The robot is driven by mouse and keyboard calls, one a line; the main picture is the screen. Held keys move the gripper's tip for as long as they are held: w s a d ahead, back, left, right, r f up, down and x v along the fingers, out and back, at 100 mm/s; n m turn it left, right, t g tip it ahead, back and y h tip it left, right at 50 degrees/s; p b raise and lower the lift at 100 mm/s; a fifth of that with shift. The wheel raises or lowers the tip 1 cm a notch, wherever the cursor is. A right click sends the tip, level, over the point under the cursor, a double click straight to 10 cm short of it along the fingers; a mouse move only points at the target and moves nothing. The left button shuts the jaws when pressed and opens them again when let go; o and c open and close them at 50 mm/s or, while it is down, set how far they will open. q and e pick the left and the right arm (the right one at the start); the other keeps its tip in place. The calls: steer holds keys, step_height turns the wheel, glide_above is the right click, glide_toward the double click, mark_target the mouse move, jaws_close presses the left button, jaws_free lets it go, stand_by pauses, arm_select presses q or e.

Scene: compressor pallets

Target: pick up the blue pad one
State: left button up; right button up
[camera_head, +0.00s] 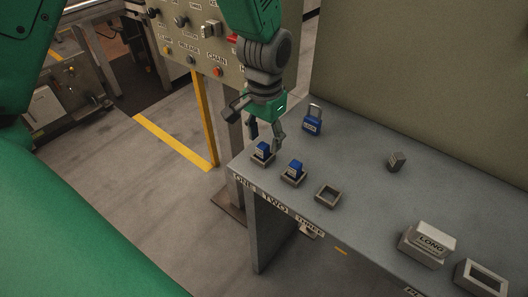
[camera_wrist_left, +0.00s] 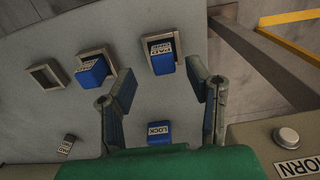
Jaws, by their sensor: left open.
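Blue pad one (camera_head: 262,150) sits in its grey square holder by the label ONE, near the left corner of the grey table. My left gripper (camera_head: 266,142) is open and points down just above it. In the left wrist view, pad one (camera_wrist_left: 163,63) shows between and beyond the spread fingertips of my left gripper (camera_wrist_left: 159,72). Nothing is held, and I see no contact. A second blue pad (camera_head: 295,167) sits in the holder marked TWO and also shows in the wrist view (camera_wrist_left: 92,71). My right gripper is not in view.
A blue padlock (camera_head: 312,122) stands behind the pads, close to my left gripper. Holder three (camera_head: 327,195) is empty. A small grey block (camera_head: 396,161) and a block labelled LONG (camera_head: 430,240) are further right. A control panel (camera_head: 215,40) stands behind my left arm.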

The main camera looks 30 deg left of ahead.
mark_target(263, 145)
arm_select(q)
steer(key=f, duration=0.4)
steer(key=shift+a, duration=0.25)
steer(key=shift+d, duration=0.1)
jaws_close()
